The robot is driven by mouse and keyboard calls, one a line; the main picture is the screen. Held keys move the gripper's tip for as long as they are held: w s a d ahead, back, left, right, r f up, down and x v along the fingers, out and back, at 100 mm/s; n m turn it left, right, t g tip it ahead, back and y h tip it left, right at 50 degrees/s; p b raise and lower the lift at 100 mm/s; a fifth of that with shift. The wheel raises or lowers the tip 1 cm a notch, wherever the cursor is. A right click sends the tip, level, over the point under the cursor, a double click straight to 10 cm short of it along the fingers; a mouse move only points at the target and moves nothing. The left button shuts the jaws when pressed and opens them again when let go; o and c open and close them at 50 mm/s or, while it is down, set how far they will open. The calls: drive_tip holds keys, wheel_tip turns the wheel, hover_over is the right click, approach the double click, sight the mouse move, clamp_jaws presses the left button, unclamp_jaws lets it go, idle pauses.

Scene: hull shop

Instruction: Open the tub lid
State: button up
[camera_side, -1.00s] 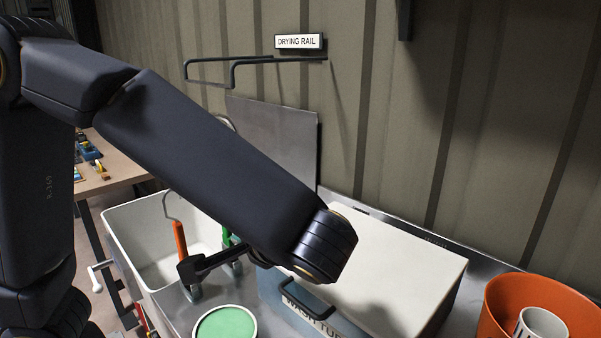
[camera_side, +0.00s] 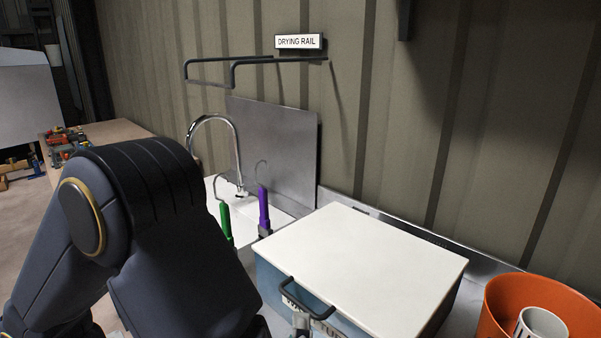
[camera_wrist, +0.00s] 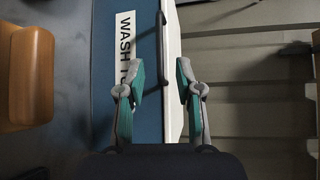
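The wash tub (camera_side: 270,286) is a blue box with a flat white lid (camera_side: 362,262), which lies closed on it. A black bar handle (camera_side: 306,302) sits at the lid's front edge. In the wrist view the handle (camera_wrist: 162,48) crosses ahead of the gap between my fingertips, beside the white lid edge (camera_wrist: 172,75) and the blue tub front (camera_wrist: 104,35) with its WASH TUB label (camera_wrist: 125,48). My gripper (camera_wrist: 161,78) is open, its teal-padded fingers on either side of the handle's line. In the side view only a bit of it (camera_side: 301,322) shows below the handle.
An orange bucket (camera_side: 500,310) holding a white cup (camera_side: 542,324) stands right of the tub. A sink with a tap (camera_side: 235,150) and green (camera_side: 226,222) and purple (camera_side: 264,208) handled tools is to the left. The drying rail (camera_side: 255,62) hangs above. An orange-brown object (camera_wrist: 28,75) shows at wrist-view left.

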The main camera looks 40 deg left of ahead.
sight(299, 301)
drive_tip(key=x, duration=0.8)
drive_tip(key=shift+d, duration=0.1)
clamp_jaws()
idle(0.4)
